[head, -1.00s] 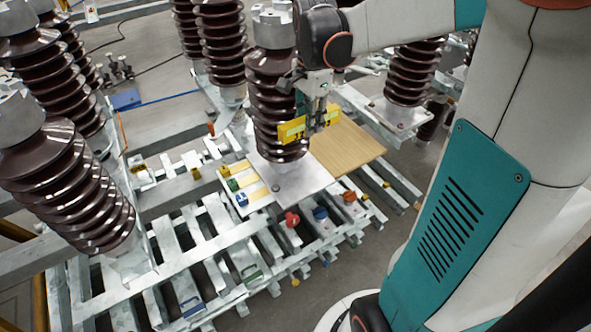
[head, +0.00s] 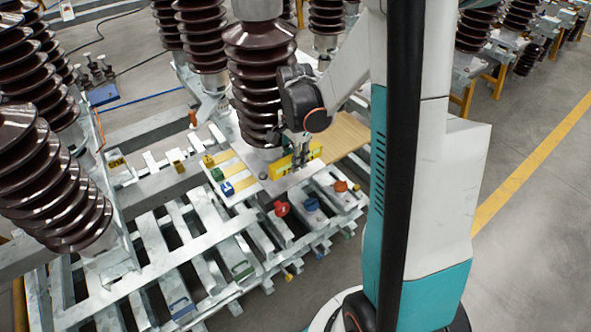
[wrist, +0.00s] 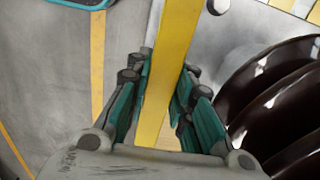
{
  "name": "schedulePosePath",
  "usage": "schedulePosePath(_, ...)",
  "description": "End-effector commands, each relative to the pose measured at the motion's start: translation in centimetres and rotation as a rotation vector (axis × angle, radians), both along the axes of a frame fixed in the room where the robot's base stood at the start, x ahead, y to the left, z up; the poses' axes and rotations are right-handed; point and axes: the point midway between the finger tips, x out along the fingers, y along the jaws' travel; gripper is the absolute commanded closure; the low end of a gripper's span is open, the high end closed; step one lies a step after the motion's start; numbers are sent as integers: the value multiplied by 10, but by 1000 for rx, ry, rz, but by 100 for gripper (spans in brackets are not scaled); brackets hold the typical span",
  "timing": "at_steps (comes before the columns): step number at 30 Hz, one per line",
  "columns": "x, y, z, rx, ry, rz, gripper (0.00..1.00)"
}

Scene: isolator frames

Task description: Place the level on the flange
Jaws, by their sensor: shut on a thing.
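The yellow level (head: 283,168) is held on edge low over the flange (head: 283,185), the grey square metal plate at the foot of a brown ribbed insulator (head: 262,75). I cannot tell whether the level touches the plate. My gripper (head: 301,155) is shut on the level from above, in front of the insulator. In the wrist view the level (wrist: 172,65) runs between the teal finger pads of my gripper (wrist: 163,95). The grey plate with a bolt head (wrist: 217,5) and the brown ribs (wrist: 275,95) lie to its right.
A wooden board (head: 345,132) lies right of the flange. A white board with small coloured pieces (head: 233,180) lies to the left. Red (head: 281,208), blue (head: 311,204) and orange (head: 340,186) items sit on the slatted metal frame in front. More insulators stand around.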

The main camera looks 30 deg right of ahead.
Motion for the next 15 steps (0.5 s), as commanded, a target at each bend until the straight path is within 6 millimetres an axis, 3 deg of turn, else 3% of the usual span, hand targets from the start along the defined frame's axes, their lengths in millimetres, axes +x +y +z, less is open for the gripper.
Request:
schedulePosePath(9,0,0,-40,0,0,0,100)
schedulePosePath(15,0,0,-40,0,0,0,100)
